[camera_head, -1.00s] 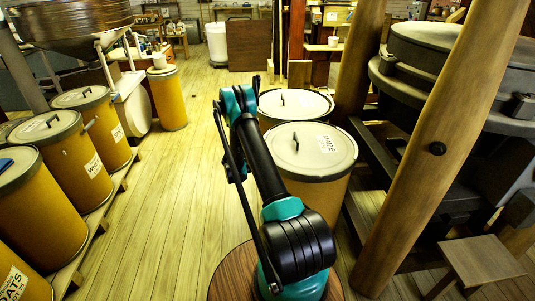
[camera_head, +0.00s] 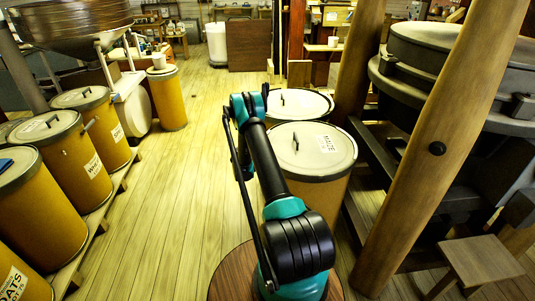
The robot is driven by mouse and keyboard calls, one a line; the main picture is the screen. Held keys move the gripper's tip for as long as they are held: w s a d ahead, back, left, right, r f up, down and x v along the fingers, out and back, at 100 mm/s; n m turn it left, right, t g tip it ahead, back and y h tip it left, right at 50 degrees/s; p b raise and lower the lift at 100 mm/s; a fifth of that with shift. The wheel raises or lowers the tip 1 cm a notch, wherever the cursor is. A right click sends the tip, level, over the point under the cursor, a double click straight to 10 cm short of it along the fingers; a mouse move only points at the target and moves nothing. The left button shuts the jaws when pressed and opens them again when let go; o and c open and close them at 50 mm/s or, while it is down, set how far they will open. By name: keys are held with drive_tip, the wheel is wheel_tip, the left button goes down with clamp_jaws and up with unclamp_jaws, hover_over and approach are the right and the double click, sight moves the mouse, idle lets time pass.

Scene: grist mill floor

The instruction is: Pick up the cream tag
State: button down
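I cannot make out a separate cream tag with certainty. A pale label (camera_head: 327,144) printed with what looks like MAIZE lies on the lid of the near drum, right of my arm. My arm rises from the bottom middle, bends at its upper end, and a small teal part shows behind it at left. My gripper's fingers do not show; they are hidden by the arm or out of frame. I cannot see whether it holds anything.
The maize drum (camera_head: 318,184) stands close right of my arm, with another lidded drum (camera_head: 297,104) behind it. A slanted wooden post (camera_head: 432,150), a millstone housing (camera_head: 450,60) and a stool (camera_head: 480,262) fill the right. Drums (camera_head: 75,155) line the left. The plank floor (camera_head: 165,200) between is clear.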

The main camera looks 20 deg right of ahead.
drive_tip(key=shift+r, duration=0.3)
idle(0.5)
